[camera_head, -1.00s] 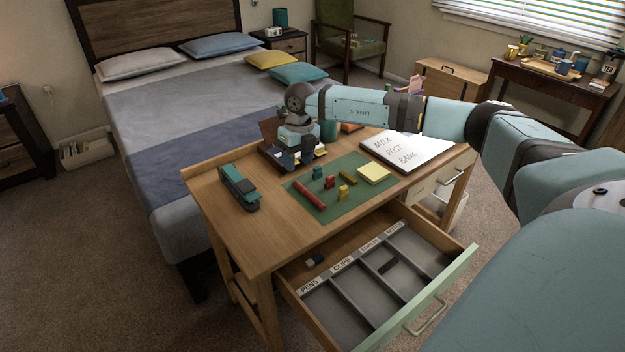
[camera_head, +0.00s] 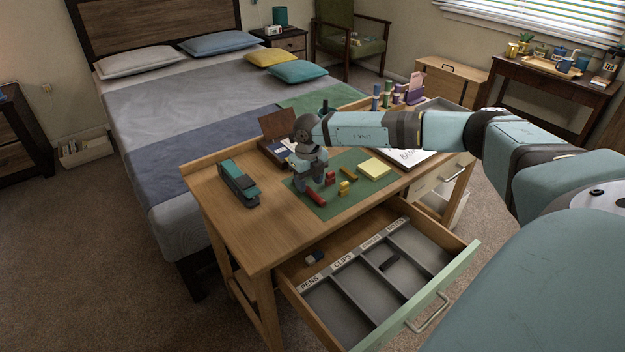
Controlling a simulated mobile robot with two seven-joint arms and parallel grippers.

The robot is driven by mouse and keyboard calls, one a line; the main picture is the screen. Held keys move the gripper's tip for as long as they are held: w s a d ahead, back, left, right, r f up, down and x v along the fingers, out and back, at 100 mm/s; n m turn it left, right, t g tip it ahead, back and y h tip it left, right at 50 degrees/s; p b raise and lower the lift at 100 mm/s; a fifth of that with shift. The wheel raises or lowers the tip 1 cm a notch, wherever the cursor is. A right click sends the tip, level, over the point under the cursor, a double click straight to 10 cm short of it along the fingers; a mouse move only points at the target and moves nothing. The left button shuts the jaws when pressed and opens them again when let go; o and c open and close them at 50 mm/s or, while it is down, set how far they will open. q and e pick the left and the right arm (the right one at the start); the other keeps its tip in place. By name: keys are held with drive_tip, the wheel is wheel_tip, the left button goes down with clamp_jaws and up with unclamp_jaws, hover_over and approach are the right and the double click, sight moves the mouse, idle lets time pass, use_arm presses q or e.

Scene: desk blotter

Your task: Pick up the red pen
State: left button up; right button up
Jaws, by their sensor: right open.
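The red pen (camera_head: 316,198) lies on the green blotter (camera_head: 339,207) near its left front part. Its near end shows; the rest is hidden behind my right gripper. My right gripper (camera_head: 309,187) is open and points down over the far part of the pen, with its fingers low above the blotter. I cannot tell whether the fingers touch the pen or stand on both sides of it. My left gripper is not in view.
A small red item (camera_head: 331,178), a yellow item (camera_head: 344,188) and a yellow note pad (camera_head: 374,168) lie close by on the blotter. A stapler (camera_head: 238,184) stands left. The labelled drawer (camera_head: 412,321) is open in front.

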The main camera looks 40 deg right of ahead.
wheel_tip(320, 180, down, 2)
drive_tip(key=shift+f, duration=0.2)
clamp_jaws()
